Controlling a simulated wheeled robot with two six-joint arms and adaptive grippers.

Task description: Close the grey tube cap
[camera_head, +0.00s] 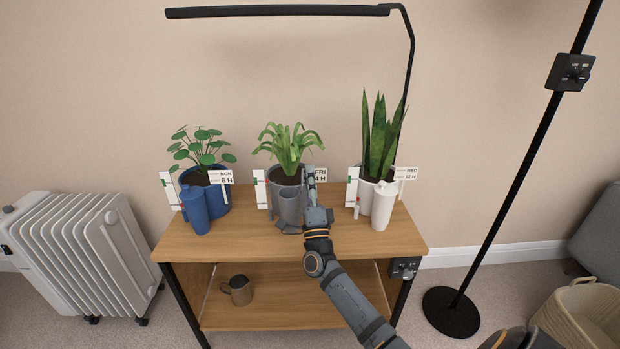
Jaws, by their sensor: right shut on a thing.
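The grey tube (290,208) stands on the wooden shelf's top, in front of the middle plant's grey pot (282,179). My right arm reaches up from the bottom right. My right gripper (312,188) is at the right side of the grey tube and grey pot, just below the FRI card. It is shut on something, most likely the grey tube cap. The fingers cover that part, so the cap's position cannot be made out. My left gripper is out of view.
A blue tube (196,208) and blue pot stand left, a white tube (384,205) and white pot right, both with plants. White cards (352,187) stand by the pots. A black lamp (409,60) overhangs the wooden shelf (240,240). A jug (239,290) stands below.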

